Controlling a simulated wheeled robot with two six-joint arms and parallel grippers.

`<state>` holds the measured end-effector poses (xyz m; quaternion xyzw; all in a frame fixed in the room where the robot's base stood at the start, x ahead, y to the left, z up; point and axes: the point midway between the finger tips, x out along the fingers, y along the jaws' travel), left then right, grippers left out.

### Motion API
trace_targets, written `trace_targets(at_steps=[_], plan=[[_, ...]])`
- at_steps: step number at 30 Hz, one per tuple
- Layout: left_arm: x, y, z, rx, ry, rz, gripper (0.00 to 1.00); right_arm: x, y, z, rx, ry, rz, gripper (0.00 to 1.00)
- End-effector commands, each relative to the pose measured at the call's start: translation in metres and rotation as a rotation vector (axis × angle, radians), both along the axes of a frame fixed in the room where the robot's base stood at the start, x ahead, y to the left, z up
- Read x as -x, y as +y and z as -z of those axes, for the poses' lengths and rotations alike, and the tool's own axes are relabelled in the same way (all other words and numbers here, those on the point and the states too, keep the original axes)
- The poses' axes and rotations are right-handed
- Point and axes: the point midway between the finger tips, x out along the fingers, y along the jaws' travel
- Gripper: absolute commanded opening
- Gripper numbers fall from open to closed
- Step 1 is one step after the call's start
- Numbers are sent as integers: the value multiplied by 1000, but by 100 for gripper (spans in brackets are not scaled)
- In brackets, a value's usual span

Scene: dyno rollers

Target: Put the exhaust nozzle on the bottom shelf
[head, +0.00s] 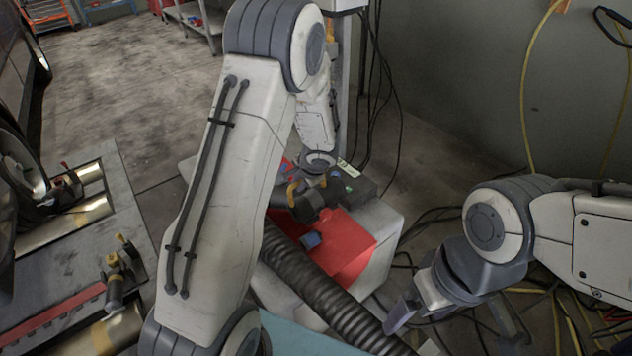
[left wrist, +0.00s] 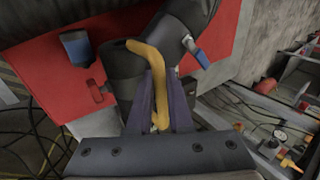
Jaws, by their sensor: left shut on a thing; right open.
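The exhaust nozzle (head: 312,202) is black with a yellow handle and blue clips, above the red top of a pale cabinet. In the left wrist view, the nozzle (left wrist: 124,72) fills the middle. My left gripper (left wrist: 160,100) is shut on its yellow handle (left wrist: 150,55). In the head view, my left gripper (head: 303,181) reaches down to the nozzle from above, its fingertips largely hidden. A dark ribbed hose (head: 318,287) runs from near the nozzle toward the lower right. My right gripper (head: 457,322) is open and empty at the lower right. I cannot tell which surface is the bottom shelf.
The red top (head: 352,255) sits on a pale cabinet (head: 385,228). Rollers in a grey floor plate (head: 50,280) lie at left beside a vehicle wheel. Cables cover the floor at right. A metal rack (head: 200,22) stands at the back.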

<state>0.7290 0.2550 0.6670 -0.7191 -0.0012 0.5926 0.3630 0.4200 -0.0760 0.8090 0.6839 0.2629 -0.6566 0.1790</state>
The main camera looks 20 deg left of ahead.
Motion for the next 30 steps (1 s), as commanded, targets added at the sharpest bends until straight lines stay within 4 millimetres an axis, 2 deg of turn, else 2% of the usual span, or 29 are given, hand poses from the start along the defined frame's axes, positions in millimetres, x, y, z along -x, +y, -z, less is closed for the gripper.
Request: trace_targets(at_steps=[9,17,18,20,21,30], plan=[[-2,0,35,-1,-3,0,0,0,0,14,0,0,0,87],[-2,0,38,-1,-5,0,0,0,0,14,0,0,0,87],[0,0,40,1,2,0,22,0,0,14,0,0,0,87],[0,0,40,1,2,0,45,0,0,14,0,0,0,87],[0,0,40,0,1,0,48,0,0,14,0,0,0,87],[0,-1,38,1,1,0,48,0,0,13,0,0,0,87]])
